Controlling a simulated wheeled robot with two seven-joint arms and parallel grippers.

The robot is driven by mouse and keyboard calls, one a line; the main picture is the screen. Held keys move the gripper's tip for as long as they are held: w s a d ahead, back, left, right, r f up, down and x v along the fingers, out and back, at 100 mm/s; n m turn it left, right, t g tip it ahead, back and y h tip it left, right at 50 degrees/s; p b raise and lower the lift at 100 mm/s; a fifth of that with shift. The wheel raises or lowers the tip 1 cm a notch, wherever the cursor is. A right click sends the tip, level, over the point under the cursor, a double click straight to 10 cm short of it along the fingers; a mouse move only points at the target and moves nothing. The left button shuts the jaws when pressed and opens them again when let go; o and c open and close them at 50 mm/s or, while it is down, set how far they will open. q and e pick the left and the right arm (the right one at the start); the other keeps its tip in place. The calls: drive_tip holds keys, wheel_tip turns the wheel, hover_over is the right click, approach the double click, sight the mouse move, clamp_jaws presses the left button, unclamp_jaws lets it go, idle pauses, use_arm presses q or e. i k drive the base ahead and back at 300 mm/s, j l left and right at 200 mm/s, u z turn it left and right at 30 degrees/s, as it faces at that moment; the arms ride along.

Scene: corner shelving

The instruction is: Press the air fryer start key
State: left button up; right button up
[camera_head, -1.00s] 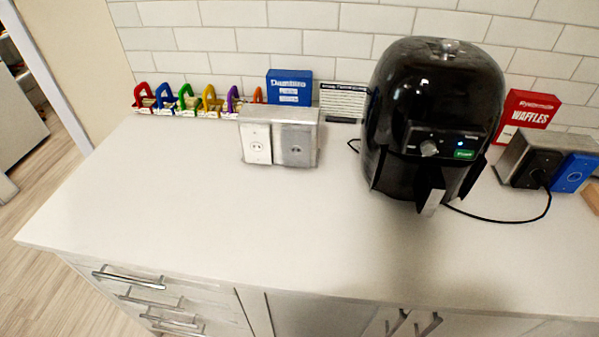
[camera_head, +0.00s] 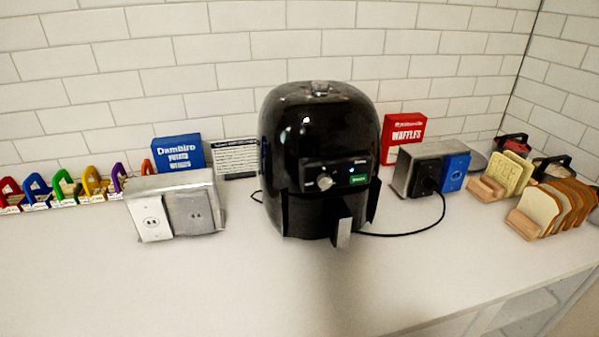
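The black air fryer (camera_head: 318,130) stands upright on the white counter against the tiled wall, near the middle of the head view. Its front panel has a silver knob (camera_head: 325,182), a small lit blue light (camera_head: 351,170) and a green key (camera_head: 357,180) at the right of the panel, its lettering too small to read surely. The basket handle (camera_head: 342,230) juts out below the panel. Neither of my grippers shows in the head view, and nothing touches the air fryer's front.
A metal outlet box (camera_head: 175,205) stands left of the fryer. Another outlet box (camera_head: 415,172), with a black cord (camera_head: 425,226) plugged in, stands right. Bread slices in a wooden holder (camera_head: 525,222) are farther right. The counter front (camera_head: 230,285) is clear.

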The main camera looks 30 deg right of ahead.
sight(359, 178)
drive_tip(key=z, duration=1.25)
